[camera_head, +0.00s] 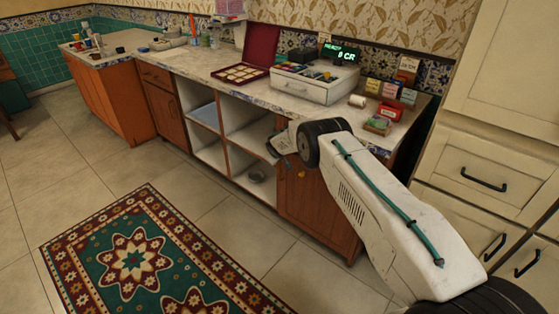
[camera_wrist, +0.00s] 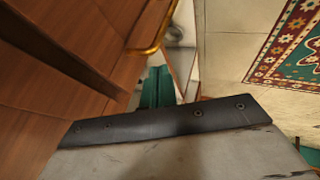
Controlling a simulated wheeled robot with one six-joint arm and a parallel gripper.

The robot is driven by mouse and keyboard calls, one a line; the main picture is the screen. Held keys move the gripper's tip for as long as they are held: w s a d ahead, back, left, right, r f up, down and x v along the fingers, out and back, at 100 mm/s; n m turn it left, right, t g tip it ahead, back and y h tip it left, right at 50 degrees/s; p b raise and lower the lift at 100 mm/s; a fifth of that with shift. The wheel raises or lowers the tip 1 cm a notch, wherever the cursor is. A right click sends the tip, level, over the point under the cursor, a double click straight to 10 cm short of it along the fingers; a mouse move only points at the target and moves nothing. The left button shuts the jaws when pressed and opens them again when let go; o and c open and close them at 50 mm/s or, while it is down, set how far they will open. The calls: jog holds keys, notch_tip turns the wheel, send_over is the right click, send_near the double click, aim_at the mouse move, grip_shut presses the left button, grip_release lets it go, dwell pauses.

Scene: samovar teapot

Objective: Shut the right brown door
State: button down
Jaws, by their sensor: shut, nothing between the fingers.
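The right brown door (camera_head: 318,212) is at the right end of the low cabinet, partly behind my arm in the head view. Its lower edge runs roughly in line with the cabinet front; I cannot tell whether it is fully flush. A small gold handle shows on it, and in the wrist view a gold handle (camera_wrist: 153,30) stands out from brown wood (camera_wrist: 70,50). My gripper (camera_head: 277,146) is at the door's upper left, just under the counter edge. Its green fingers (camera_wrist: 158,88) are shut and empty, close below the handle in the wrist view. Contact is unclear.
The counter (camera_head: 205,62) above holds a cash register (camera_head: 313,82) and small boxes. Cream drawers (camera_head: 480,175) stand at right. The tiled floor and patterned rug (camera_head: 135,262) are clear.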

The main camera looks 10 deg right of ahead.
jog(key=shift+a, duration=0.25)
